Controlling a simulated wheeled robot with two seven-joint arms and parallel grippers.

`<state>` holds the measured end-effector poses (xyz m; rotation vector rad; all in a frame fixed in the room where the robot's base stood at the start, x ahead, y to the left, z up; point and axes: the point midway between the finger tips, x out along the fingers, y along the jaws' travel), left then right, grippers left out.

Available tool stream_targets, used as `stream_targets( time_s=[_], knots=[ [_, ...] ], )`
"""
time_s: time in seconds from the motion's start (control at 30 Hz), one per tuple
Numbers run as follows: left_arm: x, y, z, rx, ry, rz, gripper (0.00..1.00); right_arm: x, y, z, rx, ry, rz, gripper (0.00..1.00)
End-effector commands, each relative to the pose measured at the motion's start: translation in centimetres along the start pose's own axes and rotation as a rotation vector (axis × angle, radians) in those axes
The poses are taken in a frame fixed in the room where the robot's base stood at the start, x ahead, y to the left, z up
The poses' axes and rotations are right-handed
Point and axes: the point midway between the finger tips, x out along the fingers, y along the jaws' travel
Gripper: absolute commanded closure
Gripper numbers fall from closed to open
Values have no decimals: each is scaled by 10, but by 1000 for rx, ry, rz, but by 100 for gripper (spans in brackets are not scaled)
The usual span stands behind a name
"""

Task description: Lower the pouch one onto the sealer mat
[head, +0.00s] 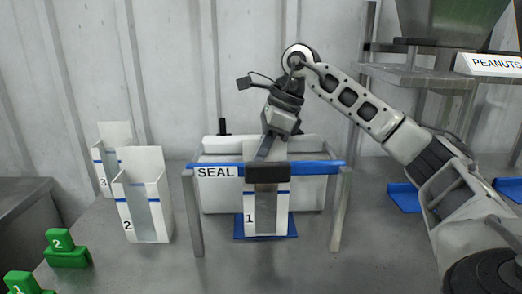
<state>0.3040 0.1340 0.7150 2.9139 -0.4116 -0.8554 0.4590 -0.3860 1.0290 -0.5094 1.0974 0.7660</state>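Pouch one (264,215) is white with a blue stripe, a grey window and the number 1. It stands upright in the sealer frame, behind the dark block on the blue bar (318,165). The blue sealer mat (291,228) shows under and around its base. I cannot tell whether the base touches the mat. My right gripper (266,147) points down at the pouch's tall back panel, above the bar, and appears shut on it. The far finger is hidden. My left gripper is out of view.
Pouch 2 (144,208) and pouch 3 (104,171) stand to the left. Green numbered blocks (68,255) sit at the front left. The sealer's legs (341,212) flank the mat. A peanuts hopper (450,22) stands at the right, with a blue mat (404,197) below.

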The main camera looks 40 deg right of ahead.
Motion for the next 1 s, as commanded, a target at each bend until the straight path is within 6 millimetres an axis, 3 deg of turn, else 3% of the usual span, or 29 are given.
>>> stream_targets(
  time_s=[0.33,0.4,0.43,0.83,1.0],
  knots=[
    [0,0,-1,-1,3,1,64,0,0,0,0,-2,-1,100],
    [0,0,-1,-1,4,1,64,0,0,0,0,-2,-1,78],
    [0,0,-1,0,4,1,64,0,0,0,0,-2,-2,72],
    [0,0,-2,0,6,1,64,0,-1,-1,2,-1,-5,72],
    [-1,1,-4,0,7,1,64,-15,-2,0,3,-4,-9,72]
  ],
)
